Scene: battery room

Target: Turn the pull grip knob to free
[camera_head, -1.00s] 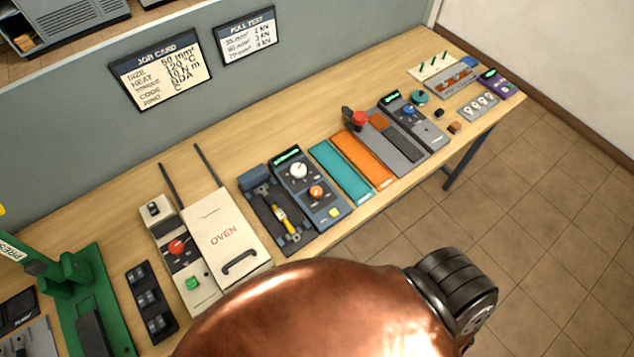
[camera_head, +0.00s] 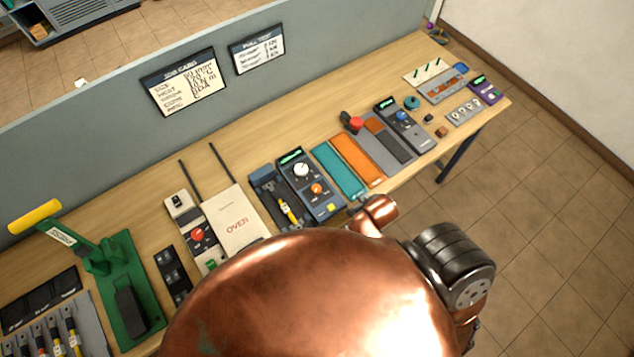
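The pull grip knob cannot be told for sure at this size. A red knob (camera_head: 355,124) with a dark part beside it stands at the back-left of a grey unit (camera_head: 385,145) on the bench. A blue knob (camera_head: 401,116) sits on the dark meter unit (camera_head: 412,134) just to its right. Neither knob's setting can be read. My copper arm fills the lower middle, and a smaller copper part of mine reaches over the bench's front edge. Neither gripper's fingers show. No gripper is seen at either knob.
A grey partition (camera_head: 110,115) stands behind the bench. Floor (camera_head: 560,190) to the right is clear.

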